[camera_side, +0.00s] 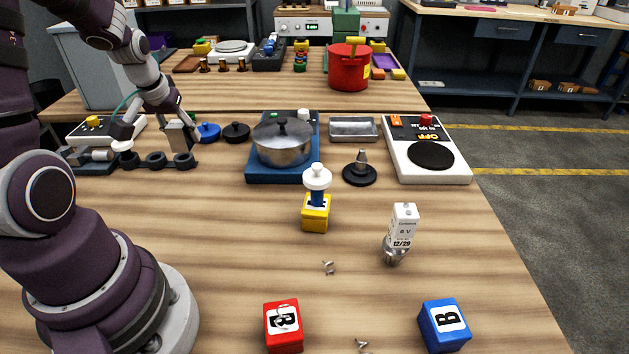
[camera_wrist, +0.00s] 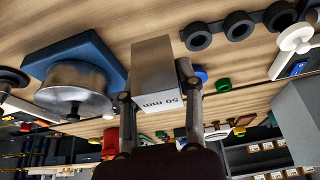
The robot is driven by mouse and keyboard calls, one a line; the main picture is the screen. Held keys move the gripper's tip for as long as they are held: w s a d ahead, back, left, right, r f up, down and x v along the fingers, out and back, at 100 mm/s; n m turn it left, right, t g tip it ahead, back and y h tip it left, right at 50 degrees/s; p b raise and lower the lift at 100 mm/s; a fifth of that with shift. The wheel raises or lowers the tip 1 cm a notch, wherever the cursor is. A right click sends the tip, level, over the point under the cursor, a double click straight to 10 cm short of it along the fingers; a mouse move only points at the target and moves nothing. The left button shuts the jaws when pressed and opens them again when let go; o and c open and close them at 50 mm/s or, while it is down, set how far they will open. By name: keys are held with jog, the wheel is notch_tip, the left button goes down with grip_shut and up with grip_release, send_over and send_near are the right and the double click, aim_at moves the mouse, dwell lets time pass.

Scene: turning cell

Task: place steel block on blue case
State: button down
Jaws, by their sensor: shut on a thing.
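The steel block (camera_side: 178,138) is a grey block in my gripper (camera_side: 182,128) at the left of the side view, above the rear part of the table near the dark rings. In the wrist view the steel block (camera_wrist: 160,72) is large, marked "50 mm", and sits between the two fingers of my gripper (camera_wrist: 157,88). The blue case (camera_side: 443,325), a small blue box with a white "B" label, stands at the front right of the table, far from my gripper. Its top looks bare. I cannot make it out in the wrist view.
A red lettered box (camera_side: 284,327) stands left of the blue case. A yellow box (camera_side: 316,218) with a white-topped piece, a labelled bulb-like part (camera_side: 402,230) and metal shavings (camera_side: 329,267) lie between. A pot (camera_side: 283,143) stands on a blue base. The right front wood is mostly clear.

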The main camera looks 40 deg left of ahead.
aim_at(179, 121)
notch_tip(179, 121, up, 5)
jog(key=shift+f, duration=0.1)
jog(key=w+d+m+t+h, duration=0.1)
jog(key=w+d+m+h, duration=0.3)
jog(key=d, duration=0.7)
jog(key=w+d+m+y, duration=0.15)
jog(key=d+m, duration=0.35)
jog(key=d, duration=0.5)
jog(key=s+d+m+h, duration=0.1)
jog(key=s+d+m, duration=0.2)
jog(key=d, duration=0.3)
jog(key=s+d+m+g+h, duration=0.1)
jog(key=s+d+m+h, duration=0.15)
jog(key=d, duration=0.25)
jog(key=s+d+m, duration=0.3)
jog(key=d, duration=0.3)
notch_tip(179, 121, down, 5)
jog(key=w+d, duration=0.3)
jog(key=w+d+f, duration=0.1)
jog(key=w+d, duration=0.7)
jog(key=shift+w+d+f, duration=0.15)
jog(key=shift+w+f, duration=0.05)
jog(key=shift+f, duration=1.9)
